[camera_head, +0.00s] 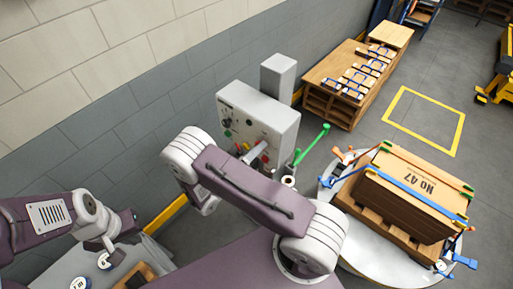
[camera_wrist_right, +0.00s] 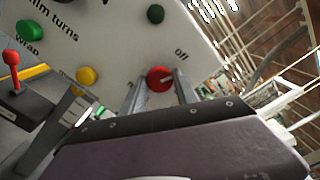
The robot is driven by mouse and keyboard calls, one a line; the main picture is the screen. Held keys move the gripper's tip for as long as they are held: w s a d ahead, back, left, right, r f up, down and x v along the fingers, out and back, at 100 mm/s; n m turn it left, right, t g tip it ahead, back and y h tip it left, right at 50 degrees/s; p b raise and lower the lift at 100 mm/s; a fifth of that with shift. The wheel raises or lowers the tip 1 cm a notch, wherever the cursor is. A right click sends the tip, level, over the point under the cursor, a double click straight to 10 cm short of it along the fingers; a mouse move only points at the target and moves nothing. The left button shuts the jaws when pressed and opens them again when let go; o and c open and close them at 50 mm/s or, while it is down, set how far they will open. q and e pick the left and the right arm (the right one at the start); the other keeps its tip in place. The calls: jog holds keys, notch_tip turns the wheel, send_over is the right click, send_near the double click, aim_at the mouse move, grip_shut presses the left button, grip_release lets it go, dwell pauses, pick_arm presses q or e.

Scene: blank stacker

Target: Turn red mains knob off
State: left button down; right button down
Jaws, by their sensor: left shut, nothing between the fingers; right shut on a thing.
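The red mains knob (camera_wrist_right: 159,77) is on the face of the grey control panel (camera_head: 258,115), below and left of the word "Off" in the right wrist view. A pale mark shows on the knob's face. My right gripper (camera_wrist_right: 160,86) is shut on the knob, one finger on each side. In the head view my right gripper (camera_head: 254,153) is at the panel's front, where the knob is mostly hidden. My left gripper (camera_head: 112,256) is shut and empty at the lower left, away from the panel.
A strapped crate (camera_head: 420,190) sits on a round turntable (camera_head: 385,262) at right. Open floor lies beyond.

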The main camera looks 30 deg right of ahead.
jog(key=shift+r+n+p, duration=0.1)
jog(key=shift+n+p, duration=0.2)
jog(key=shift+n, duration=1.7)
jog(key=c, duration=0.9)
grip_release()
jog(key=shift+c, duration=0.2)
jog(key=b+v, duration=0.4)
jog(key=v, duration=0.5)
